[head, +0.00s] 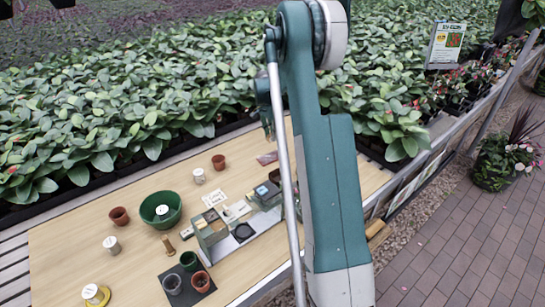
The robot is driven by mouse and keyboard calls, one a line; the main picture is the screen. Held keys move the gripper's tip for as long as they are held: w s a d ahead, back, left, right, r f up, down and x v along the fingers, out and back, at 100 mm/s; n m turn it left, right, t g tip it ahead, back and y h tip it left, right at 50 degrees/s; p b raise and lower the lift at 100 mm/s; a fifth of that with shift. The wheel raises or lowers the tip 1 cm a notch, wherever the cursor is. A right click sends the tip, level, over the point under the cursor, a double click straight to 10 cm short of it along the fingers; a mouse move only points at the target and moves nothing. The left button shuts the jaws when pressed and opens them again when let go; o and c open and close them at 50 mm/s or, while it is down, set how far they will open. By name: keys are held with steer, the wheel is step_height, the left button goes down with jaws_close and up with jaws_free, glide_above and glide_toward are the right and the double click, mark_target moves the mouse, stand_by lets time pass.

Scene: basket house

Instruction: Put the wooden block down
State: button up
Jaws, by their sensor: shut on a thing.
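I cannot make out a wooden block for certain. A small brown wooden-looking piece (168,244) stands on the light wooden table (70,245), left of the grey compartment box (211,229). Whether anything is held is hidden from this view.
A green bowl (173,218), terracotta pots (119,216) (218,162) and white-lidded tins (112,245) (199,176) stand on the table. A dark mat (184,297) with several pots is at the front. Leafy plants (150,110) line the back. Clear wood shows at the left.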

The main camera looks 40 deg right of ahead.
steer(key=b, duration=0.1)
glide_above(273, 155)
steer(key=shift+s+a+f, duration=0.1)
steer(key=shift+a+f, duration=0.05)
steer(key=shift+f, duration=1.4)
steer(key=shift+a+f, duration=0.1)
steer(key=shift+f, duration=1.45)
steer(key=shift+f, duration=0.1)
steer(key=shift+f+b, duration=0.3)
steer(key=shift+f, duration=1.5)
steer(key=shift+f, duration=0.1)
steer(key=o, duration=0.3)
steer(key=shift+f, duration=0.1)
steer(key=o, duration=0.4)
steer(key=r, duration=0.4)
steer(key=a+r+p, duration=0.1)
steer(key=r, duration=0.7)
steer(key=shift+a+r+p, duration=0.15)
steer(key=shift+a+p, duration=0.2)
steer(key=shift+a, duration=0.05)
